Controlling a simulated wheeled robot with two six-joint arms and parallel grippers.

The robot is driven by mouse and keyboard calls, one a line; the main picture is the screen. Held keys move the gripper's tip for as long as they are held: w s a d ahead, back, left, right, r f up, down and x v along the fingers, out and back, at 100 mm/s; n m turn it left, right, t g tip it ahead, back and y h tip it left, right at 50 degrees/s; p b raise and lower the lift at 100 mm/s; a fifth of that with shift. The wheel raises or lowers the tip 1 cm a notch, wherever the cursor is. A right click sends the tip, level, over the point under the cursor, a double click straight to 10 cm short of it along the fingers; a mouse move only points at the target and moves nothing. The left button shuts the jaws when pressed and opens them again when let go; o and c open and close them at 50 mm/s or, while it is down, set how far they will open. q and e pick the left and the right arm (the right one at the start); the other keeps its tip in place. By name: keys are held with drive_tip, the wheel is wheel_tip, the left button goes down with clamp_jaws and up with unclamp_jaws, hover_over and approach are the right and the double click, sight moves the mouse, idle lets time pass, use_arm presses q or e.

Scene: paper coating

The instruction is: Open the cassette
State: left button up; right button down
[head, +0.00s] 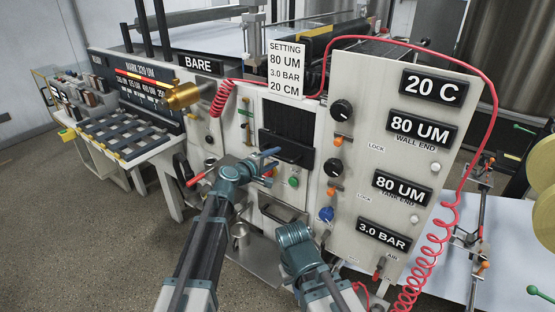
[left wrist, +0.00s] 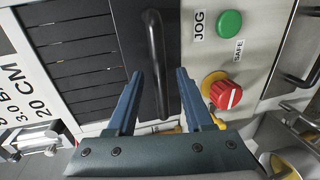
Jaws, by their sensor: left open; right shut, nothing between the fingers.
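The cassette appears to be the black slatted panel (head: 288,122) in the middle of the machine front; it shows no visible gap. It also fills the upper left of the left wrist view (left wrist: 85,60). Its black bar handle (left wrist: 157,55) runs between the lines of my left gripper's fingers. My left gripper (head: 272,158) is open just below the panel, its blue fingertips (left wrist: 158,85) on either side of the handle's lower part. I cannot tell how deep the handle sits between them. My right gripper (head: 293,234) is shut and empty, lower, before the machine front.
A green JOG button (left wrist: 230,23) and a red SAFE knob (left wrist: 225,93) sit close beside the left fingers. The gauge panel (head: 350,222) with knobs and a coiled red hose (head: 425,262) stands to the right.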

use_arm(q)
drive_tip(key=shift+x, duration=1.15)
drive_tip(key=shift+c, duration=0.2)
clamp_jaws()
idle(0.5)
